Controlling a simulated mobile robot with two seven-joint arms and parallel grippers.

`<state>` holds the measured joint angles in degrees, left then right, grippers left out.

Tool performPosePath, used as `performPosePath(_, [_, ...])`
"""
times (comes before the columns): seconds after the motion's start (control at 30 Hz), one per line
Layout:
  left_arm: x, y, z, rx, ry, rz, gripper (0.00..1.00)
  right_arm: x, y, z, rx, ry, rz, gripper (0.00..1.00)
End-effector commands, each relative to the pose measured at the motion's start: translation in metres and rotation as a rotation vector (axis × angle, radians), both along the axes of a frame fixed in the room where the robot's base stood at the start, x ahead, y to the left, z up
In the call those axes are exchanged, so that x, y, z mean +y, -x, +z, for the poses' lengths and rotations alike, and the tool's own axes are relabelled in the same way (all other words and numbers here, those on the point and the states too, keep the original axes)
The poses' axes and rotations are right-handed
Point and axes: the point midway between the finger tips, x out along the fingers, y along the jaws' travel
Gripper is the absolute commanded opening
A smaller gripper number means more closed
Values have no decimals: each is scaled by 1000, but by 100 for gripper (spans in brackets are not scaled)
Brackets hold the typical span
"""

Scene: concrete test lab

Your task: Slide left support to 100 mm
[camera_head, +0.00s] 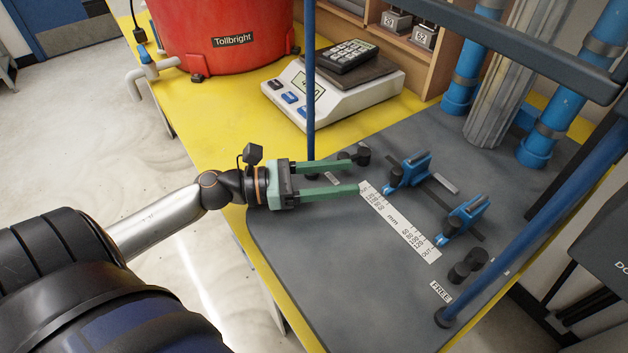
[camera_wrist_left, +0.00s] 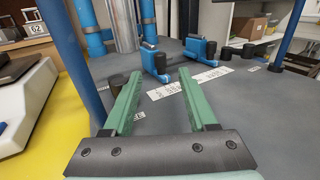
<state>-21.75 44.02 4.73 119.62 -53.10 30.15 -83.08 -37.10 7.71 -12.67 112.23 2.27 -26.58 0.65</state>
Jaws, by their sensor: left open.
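The left support (camera_head: 408,172) is a blue block with an upright, standing on a dark rail (camera_head: 436,203) beside a white mm scale strip (camera_head: 400,222). It stands near the strip's upper-left end. The right support (camera_head: 462,217) is a matching blue block nearer the end marked OUT. My left gripper (camera_head: 355,176) is open, with green fingers just left of the left support, apart from it and with nothing between them. In the left wrist view, the left support (camera_wrist_left: 153,62) is ahead of the open fingers (camera_wrist_left: 160,76), and the right support (camera_wrist_left: 200,48) is further right. My right gripper is out of view.
A blue upright post (camera_head: 310,80) stands close behind my left gripper, and another (camera_head: 545,220) slopes at the right. Black knobs (camera_head: 468,265) lie near the FREE label (camera_head: 441,291). A scale (camera_head: 335,92) and red tub (camera_head: 225,35) stand behind. The grey mat's front (camera_head: 330,270) is clear.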

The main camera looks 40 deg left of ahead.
Motion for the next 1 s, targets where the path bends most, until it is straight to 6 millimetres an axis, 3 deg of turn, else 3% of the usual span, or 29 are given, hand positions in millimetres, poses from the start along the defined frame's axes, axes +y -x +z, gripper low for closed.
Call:
performPosePath(0.2, [22, 20, -1, 3, 3, 3, 58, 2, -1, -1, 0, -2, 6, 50])
performPosePath(0.4, [31, 29, 0, 1, 2, 1, 58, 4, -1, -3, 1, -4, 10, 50])
performPosePath(1.0, [33, 31, 1, 0, 1, 1, 58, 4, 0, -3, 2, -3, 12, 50])
